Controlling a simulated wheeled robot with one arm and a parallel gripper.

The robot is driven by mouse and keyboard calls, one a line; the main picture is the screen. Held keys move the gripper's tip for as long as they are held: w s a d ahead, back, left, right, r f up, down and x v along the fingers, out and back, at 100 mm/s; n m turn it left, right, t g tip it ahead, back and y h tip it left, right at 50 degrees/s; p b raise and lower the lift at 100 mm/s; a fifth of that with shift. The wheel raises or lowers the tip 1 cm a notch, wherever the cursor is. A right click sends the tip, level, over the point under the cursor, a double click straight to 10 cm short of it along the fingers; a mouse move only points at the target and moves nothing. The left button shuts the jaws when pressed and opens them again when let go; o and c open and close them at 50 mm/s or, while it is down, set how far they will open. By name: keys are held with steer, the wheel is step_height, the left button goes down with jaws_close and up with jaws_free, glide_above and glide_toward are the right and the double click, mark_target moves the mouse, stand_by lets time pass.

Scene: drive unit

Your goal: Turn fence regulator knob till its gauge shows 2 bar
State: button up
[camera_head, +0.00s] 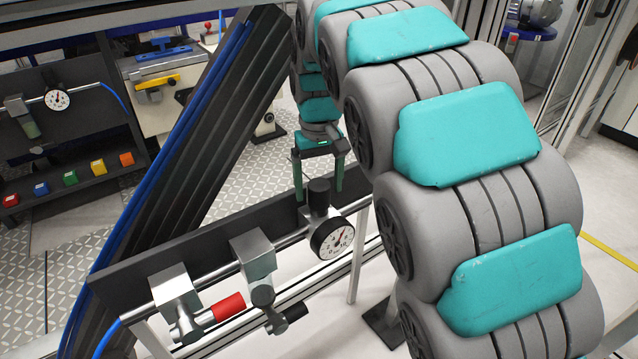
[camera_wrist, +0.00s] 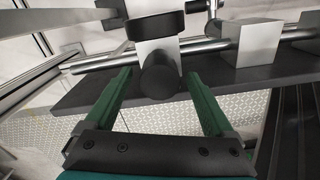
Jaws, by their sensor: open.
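The fence regulator (camera_head: 319,212) sits on a pipe along a dark rail. Its black cylindrical knob (camera_head: 318,186) points up, and its round white gauge (camera_head: 332,239) faces forward with a red needle pointing up and slightly right; the numbers are too small to read. My gripper (camera_head: 319,192) is open above the regulator, its green fingers on either side of the knob. In the wrist view, the knob (camera_wrist: 159,77) lies between the fingertips of my gripper (camera_wrist: 157,79), with a visible gap at each side. The gauge (camera_wrist: 156,25) shows there edge-on and dark.
A red-handled valve (camera_head: 228,306) and a black-handled valve (camera_head: 290,316) hang from the same pipe, to the left. Dark slanted profiles with a blue hose (camera_head: 170,180) rise at left. Another gauge (camera_head: 57,99) is on a panel behind, above coloured blocks (camera_head: 70,177).

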steer(key=shift+f, duration=0.2)
steer(key=c, duration=1.4)
